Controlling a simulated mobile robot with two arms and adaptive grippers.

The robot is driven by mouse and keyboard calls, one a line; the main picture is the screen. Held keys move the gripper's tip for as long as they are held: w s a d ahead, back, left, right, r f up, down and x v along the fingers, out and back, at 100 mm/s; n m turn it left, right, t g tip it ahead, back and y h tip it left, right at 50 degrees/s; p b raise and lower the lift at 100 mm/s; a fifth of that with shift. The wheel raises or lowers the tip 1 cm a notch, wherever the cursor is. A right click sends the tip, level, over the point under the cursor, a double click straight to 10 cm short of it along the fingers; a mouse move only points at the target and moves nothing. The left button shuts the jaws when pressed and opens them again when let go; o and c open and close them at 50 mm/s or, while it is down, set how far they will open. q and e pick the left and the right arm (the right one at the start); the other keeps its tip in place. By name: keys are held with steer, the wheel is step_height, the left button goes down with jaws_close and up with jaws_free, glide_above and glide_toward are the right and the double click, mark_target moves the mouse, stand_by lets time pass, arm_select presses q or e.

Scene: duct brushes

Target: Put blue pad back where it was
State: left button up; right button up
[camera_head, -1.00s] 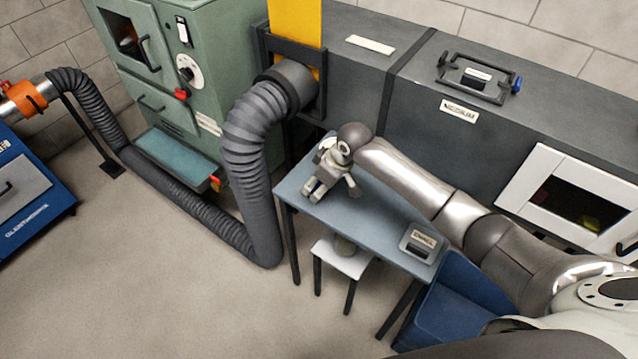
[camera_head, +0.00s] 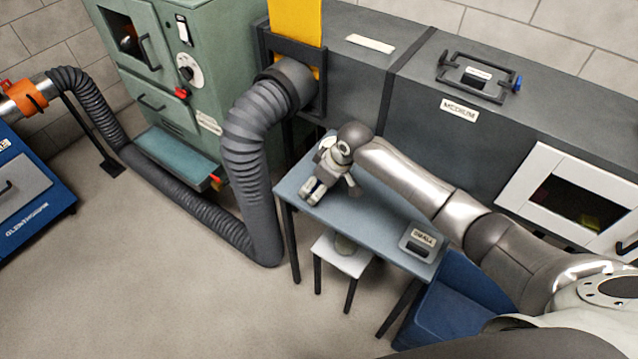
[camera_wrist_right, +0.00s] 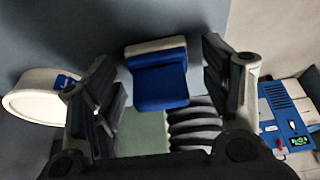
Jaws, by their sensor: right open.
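The blue pad (camera_wrist_right: 160,90), a blue block with a white strip along its top, shows in the wrist view between the two dark fingers of my right gripper (camera_wrist_right: 160,72). The fingers are open, with a visible gap on each side of it. In the head view my right gripper (camera_head: 330,188) is low over the far left end of the blue-grey table (camera_head: 378,216). My left gripper is not in view.
A white stool (camera_head: 340,257) stands under the table's edge. A ribbed hose (camera_head: 250,150) rises left of the table. A white round dish (camera_wrist_right: 35,97) is left of my fingers.

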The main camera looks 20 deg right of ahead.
steer(key=v, duration=1.2)
